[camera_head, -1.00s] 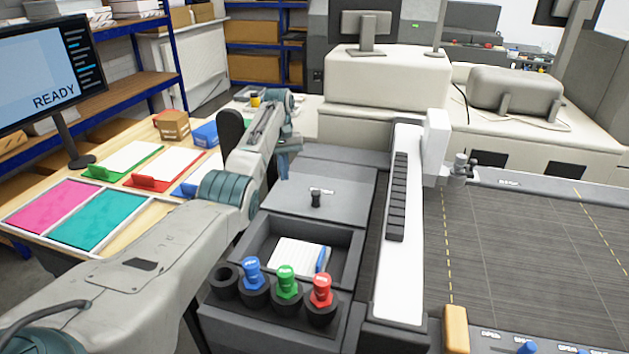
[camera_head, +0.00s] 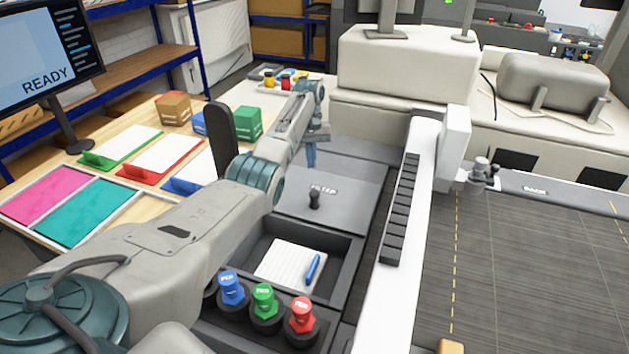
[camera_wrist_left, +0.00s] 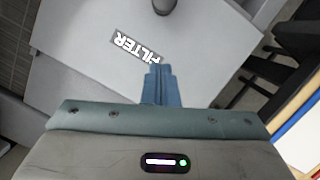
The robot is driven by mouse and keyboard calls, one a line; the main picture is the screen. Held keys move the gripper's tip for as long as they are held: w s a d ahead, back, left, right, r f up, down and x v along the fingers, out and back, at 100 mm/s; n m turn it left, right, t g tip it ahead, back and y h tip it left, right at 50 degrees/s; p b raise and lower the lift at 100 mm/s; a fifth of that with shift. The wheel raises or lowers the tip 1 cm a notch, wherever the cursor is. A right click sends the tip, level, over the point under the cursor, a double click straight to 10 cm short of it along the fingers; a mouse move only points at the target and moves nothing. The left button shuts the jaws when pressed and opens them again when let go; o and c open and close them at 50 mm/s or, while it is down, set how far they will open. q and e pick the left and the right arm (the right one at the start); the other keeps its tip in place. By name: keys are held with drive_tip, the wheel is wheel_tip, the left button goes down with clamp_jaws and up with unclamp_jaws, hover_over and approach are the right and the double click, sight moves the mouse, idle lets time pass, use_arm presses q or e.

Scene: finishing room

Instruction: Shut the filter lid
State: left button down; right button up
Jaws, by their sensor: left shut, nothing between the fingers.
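The filter lid (camera_head: 345,205) is a grey panel with a short black knob (camera_head: 314,199) and a small label. It lies about flat behind the open tray, with no clear gap under its edge. My left gripper (camera_head: 311,163) is shut and empty, fingers pointing down over the lid's back left part. In the left wrist view the lid (camera_wrist_left: 90,75) fills much of the picture, with the word FILTER and the knob beyond the shut fingertips (camera_wrist_left: 160,68). Whether the fingertips touch the lid, I cannot tell. My right gripper is not in view.
An open tray (camera_head: 340,262) with a notepad and blue pen lies in front of the lid. Blue, green and red knobs (camera_head: 264,300) stand before it. A white rail (camera_head: 400,240) stands at the right. Cards and small boxes cover the wooden table at the left.

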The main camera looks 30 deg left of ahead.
use_arm(q)
drive_tip(key=p, duration=0.2)
hover_over(313, 185)
drive_tip(key=s, duration=0.2)
drive_tip(key=x, duration=0.4)
drive_tip(key=w+x, duration=0.1)
drive_tip(key=x, duration=0.1)
drive_tip(key=shift+f, duration=0.1)
drive_tip(key=s+d+p, duration=0.2)
drive_tip(key=p, duration=0.1)
drive_tip(key=shift+s, duration=0.15)
drive_tip(key=shift+s+d+p, duration=0.2)
drive_tip(key=shift+s+p, duration=0.05)
drive_tip(key=shift+p, duration=0.05)
drive_tip(key=shift+s+d, duration=0.1)
drive_tip(key=shift+f, duration=0.1)
